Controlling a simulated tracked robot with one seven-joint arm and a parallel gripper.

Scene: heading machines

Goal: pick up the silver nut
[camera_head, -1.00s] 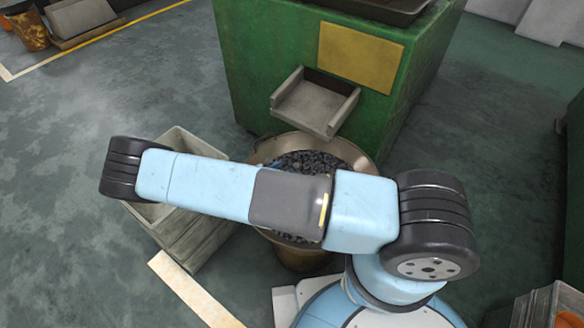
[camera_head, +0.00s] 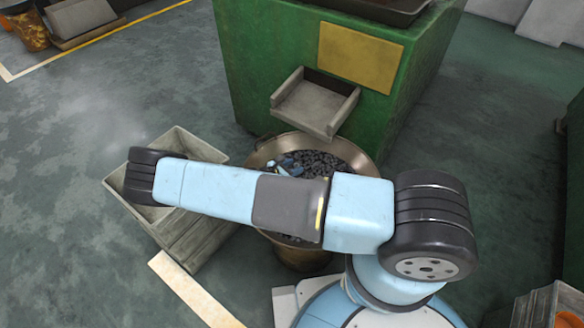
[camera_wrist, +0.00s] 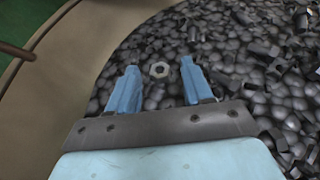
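The silver nut (camera_wrist: 159,69) is a small pale hexagonal ring in the wrist view, lying on a heap of dark fasteners (camera_wrist: 226,62). My gripper (camera_wrist: 159,72) is open, with its two blue fingers apart. In the wrist view the nut appears between the fingertips, near their far ends. I cannot tell how far above the nut the fingertips are. In the head view, part of my gripper (camera_head: 287,166) shows over the round bin (camera_head: 365,165), and my arm hides the middle of the bin. I cannot make out the nut there.
The bin's tan rim (camera_wrist: 62,75) curves along the left of the wrist view. In the head view, a green machine (camera_head: 270,60) with a grey chute (camera_head: 317,103) stands behind the bin. A grey crate (camera_head: 190,235) stands to the bin's left.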

